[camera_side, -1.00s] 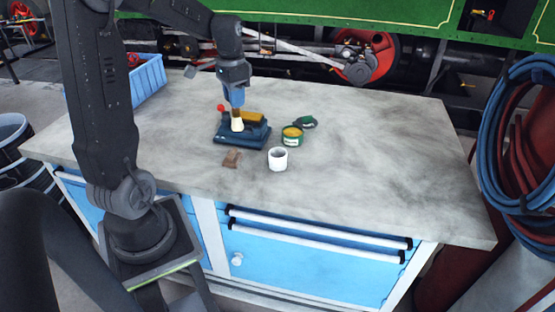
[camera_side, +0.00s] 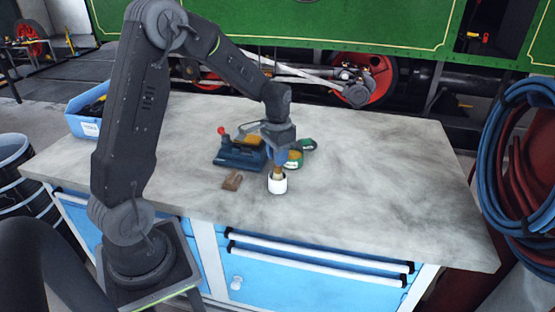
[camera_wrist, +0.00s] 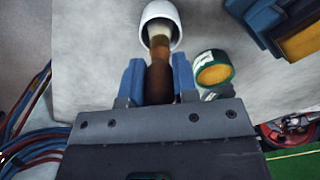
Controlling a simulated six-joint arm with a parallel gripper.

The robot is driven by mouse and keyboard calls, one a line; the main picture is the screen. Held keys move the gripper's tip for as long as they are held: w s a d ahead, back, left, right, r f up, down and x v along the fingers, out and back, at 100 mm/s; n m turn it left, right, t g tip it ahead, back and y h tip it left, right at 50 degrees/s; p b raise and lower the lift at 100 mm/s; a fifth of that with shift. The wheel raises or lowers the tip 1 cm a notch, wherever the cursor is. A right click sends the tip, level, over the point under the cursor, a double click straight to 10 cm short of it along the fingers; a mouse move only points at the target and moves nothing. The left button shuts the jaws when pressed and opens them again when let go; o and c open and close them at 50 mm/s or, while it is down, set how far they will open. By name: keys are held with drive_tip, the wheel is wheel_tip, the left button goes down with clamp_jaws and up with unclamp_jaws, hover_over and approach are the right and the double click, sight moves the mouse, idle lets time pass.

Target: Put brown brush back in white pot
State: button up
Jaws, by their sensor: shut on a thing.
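The white pot (camera_side: 277,186) stands on the workbench near its front edge, and it also shows at the top of the wrist view (camera_wrist: 161,13). My gripper (camera_side: 278,160) is directly above the pot. In the wrist view my gripper (camera_wrist: 158,80) is shut on the brown brush (camera_wrist: 159,68), one blue finger on each side of its handle. The brush's pale bristle end points into the pot's mouth, and its tip is inside the rim. Whether it touches the pot's bottom is hidden.
A green tin (camera_side: 295,158) with yellow contents stands just behind the pot. A dark blue tool (camera_side: 238,153) is behind left, and a small brown block (camera_side: 232,180) lies left of the pot. A blue bin (camera_side: 88,112) stands at the far left. The bench's right side is clear.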

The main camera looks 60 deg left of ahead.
drive_tip(key=shift+f, duration=0.8)
drive_tip(key=shift+f, duration=0.15)
drive_tip(key=o, duration=0.9)
drive_tip(key=shift+o, duration=0.2)
wheel_tip(320, 180, up, 12)
drive_tip(key=s+d+r+t, duration=0.2)
drive_tip(key=s+d, duration=0.6)
drive_tip(key=s, duration=0.1)
drive_tip(key=s+d+r+t, duration=0.3)
drive_tip(key=s+d, duration=0.6)
drive_tip(key=shift+s+r+t, duration=0.3)
drive_tip(key=shift+s+r, duration=0.05)
